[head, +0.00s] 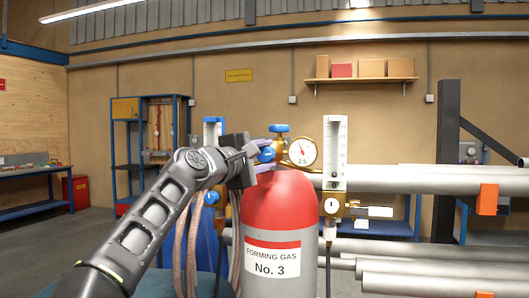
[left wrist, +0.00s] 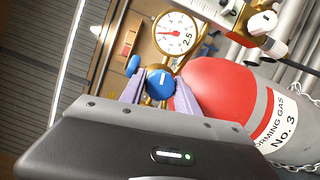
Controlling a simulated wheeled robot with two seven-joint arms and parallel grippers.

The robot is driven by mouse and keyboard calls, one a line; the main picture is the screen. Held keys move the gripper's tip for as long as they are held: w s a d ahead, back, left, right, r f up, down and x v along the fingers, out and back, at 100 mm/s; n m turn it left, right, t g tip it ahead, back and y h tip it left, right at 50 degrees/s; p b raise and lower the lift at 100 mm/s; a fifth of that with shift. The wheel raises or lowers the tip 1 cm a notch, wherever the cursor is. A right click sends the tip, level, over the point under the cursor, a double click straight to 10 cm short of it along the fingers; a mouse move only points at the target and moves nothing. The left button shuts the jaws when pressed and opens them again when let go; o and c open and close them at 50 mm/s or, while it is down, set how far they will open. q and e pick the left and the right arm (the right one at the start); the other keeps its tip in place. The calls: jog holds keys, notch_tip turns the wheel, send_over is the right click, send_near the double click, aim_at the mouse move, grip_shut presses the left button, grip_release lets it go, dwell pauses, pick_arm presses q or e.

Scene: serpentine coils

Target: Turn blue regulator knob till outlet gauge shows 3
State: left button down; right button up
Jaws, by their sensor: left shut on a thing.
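The blue regulator knob (head: 266,154) sits on the brass regulator above the red-topped gas cylinder (head: 279,200). It also shows in the left wrist view (left wrist: 160,80), with a white mark on its face. My left gripper (head: 269,154) is shut on this knob, with one purple finger on each side of it. The round gauge (head: 302,152), white with a red needle, stands just right of the knob. It also shows in the left wrist view (left wrist: 175,33). Its face bears "2.5", and the needle points up and left in the head view. My right gripper is not in view.
A second blue knob (head: 279,128) is on top, close to my fingers. A flowmeter tube (head: 335,150) with brass fittings stands right of the gauge. Grey pipes (head: 430,180) lie at the right. Hoses (head: 179,250) hang left of the cylinder, labelled No. 3.

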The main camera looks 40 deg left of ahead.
pick_arm(q)
jog(key=shift+r+m+p, duration=0.1)
jog(key=shift+m+p, duration=0.45)
jog(key=shift+m, duration=0.05)
jog(key=shift+m+g, duration=0.3)
jog(key=shift+m, duration=0.1)
jog(key=c, duration=0.8)
grip_release()
jog(key=shift+s, duration=0.15)
